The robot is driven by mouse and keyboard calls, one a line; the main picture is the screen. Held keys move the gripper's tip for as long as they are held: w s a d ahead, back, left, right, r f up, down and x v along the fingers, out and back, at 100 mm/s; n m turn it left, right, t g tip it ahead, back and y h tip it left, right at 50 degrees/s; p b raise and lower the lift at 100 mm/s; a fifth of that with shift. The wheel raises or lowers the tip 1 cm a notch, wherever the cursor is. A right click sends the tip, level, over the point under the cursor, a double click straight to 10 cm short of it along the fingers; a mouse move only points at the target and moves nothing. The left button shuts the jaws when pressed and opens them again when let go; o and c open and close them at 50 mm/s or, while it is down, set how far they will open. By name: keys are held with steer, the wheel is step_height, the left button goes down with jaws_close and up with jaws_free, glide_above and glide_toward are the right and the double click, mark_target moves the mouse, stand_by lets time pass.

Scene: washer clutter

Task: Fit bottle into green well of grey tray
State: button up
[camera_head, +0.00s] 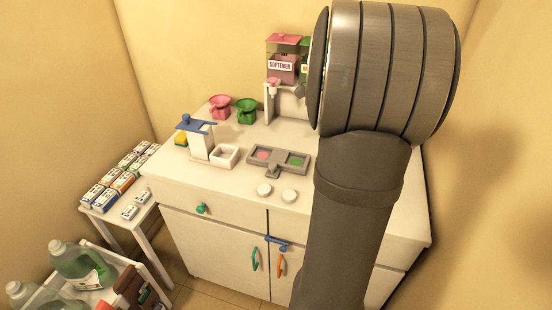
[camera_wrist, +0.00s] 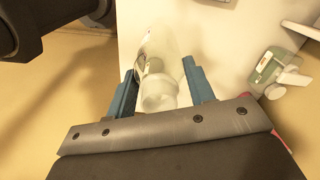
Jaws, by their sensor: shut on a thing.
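A clear, see-through bottle (camera_wrist: 158,62) is between the two blue fingers of my gripper (camera_wrist: 160,78) in the wrist view, and my gripper is shut on it. A pale surface lies behind the bottle. The grey tray (camera_head: 273,169) lies on the white counter in the head view. Its left well (camera_head: 262,155) is pink and its right well is the green well (camera_head: 296,161); both look empty. In the head view my arm hides my gripper and the bottle, so their place relative to the tray cannot be told.
On the counter (camera_head: 235,188) stand a white open box (camera_head: 225,156), a blue-topped white stand (camera_head: 197,140), a pink funnel (camera_head: 220,107), a green funnel (camera_head: 246,110) and a softener dispenser (camera_head: 283,68). Two white discs (camera_head: 264,190) lie before the tray.

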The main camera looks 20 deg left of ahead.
steer(key=w+r, duration=0.2)
steer(key=w, duration=0.3)
steer(key=w+a+f, duration=0.4)
steer(key=a+f, duration=0.6)
steer(key=a, duration=0.1)
steer(key=shift+f, duration=0.15)
steer(key=shift+f, duration=0.2)
steer(key=o, duration=1.2)
steer(key=shift+r, duration=0.1)
step_height(320, 180, up, 12)
steer(key=shift+r, duration=0.15)
